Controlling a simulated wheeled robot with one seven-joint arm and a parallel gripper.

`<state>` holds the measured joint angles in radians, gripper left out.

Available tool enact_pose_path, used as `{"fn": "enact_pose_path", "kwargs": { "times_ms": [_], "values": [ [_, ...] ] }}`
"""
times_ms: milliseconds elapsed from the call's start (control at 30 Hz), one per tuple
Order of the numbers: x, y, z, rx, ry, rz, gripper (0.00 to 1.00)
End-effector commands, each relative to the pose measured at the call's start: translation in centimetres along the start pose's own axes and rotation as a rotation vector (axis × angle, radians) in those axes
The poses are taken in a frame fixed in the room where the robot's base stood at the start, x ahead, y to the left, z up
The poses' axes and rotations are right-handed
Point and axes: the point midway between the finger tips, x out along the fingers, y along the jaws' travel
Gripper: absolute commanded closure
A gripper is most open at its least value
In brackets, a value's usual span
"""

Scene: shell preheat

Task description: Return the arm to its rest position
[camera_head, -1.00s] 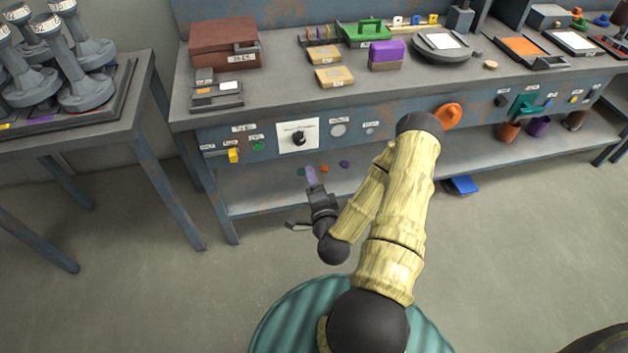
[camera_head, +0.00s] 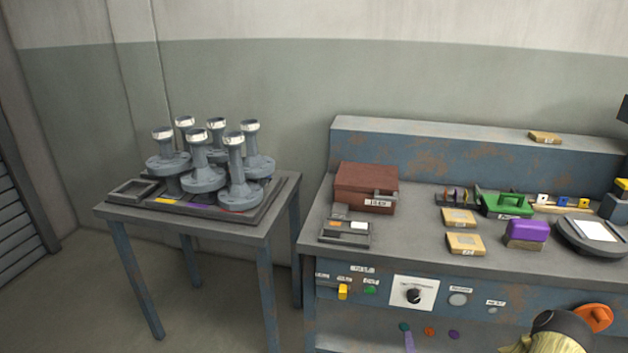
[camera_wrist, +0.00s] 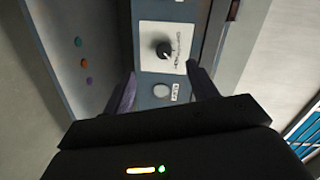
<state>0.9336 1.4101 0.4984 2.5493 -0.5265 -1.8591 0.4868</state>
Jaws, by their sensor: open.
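My gripper (camera_wrist: 161,84) is open in the wrist view, with its two dark purple fingers apart and nothing between them. Beyond the fingers is the bench's front panel, with a black dial (camera_wrist: 163,50) on a white plate and a round grey button (camera_wrist: 161,91). In the head view my arm's dark elbow and a bit of its yellowish link show at the bottom right edge. A purple fingertip shows at the bottom edge below the dial (camera_head: 414,296); the rest of the gripper is out of that view.
A side table (camera_head: 180,222) on the left holds several grey flanged pieces.

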Motion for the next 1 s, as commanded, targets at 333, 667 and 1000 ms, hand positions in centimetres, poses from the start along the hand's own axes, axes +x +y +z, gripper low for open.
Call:
{"fn": "enact_pose_path", "kwargs": {
  "times_ms": [333, 667, 1000],
  "values": [
    [1.1, -1.3, 5.4, -0.466, -0.421, 0.145, 0.42],
    [-0.5, -3.3, 6.6, -0.863, -0.697, 0.323, 0.42],
    [-4.6, -8.1, 5.6, -1.139, -0.880, 0.507, 0.42]
  ]
}}
